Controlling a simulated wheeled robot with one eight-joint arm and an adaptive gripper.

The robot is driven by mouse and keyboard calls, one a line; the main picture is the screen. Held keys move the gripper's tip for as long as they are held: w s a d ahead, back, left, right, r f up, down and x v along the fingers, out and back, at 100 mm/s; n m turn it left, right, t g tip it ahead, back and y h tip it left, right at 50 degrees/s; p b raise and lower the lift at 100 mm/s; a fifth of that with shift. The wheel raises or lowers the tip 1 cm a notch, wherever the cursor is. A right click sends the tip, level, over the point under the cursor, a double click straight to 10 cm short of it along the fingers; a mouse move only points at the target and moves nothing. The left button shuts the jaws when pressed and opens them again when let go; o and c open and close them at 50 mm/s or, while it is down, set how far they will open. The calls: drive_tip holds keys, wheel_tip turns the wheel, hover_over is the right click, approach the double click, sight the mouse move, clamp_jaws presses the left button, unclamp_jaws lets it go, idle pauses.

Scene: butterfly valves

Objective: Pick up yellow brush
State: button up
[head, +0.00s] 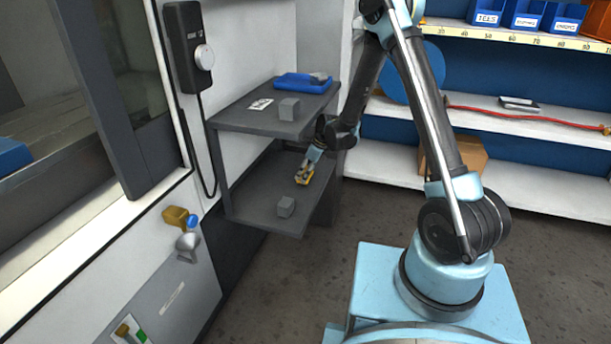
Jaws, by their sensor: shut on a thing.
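The yellow brush (302,179) is a small yellow thing at the lower shelf of the grey two-level stand (244,203). My gripper (305,170) reaches in from the right, below the upper shelf, and is shut on the brush. The gripper's fingers and the brush are small in this view, and part of the brush is hidden by them. I cannot tell whether the brush touches the shelf or hangs just above it.
A grey block (286,207) lies on the lower shelf in front of the brush. The upper shelf, close above my gripper, bears another grey block (289,108) and a blue tray (304,84). A machine wall with a brass valve (178,217) stands at left.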

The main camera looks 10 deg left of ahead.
drive_tip(key=shift+r, duration=0.8)
drive_tip(key=shift+v, duration=0.9)
drive_tip(key=s+d, duration=0.1)
drive_tip(key=d, duration=1.6)
drive_tip(key=shift+s, duration=0.2)
drive_tip(key=shift+d, duration=0.15)
drive_tip(key=o, duration=0.3)
drive_tip(key=shift+c, duration=0.6)
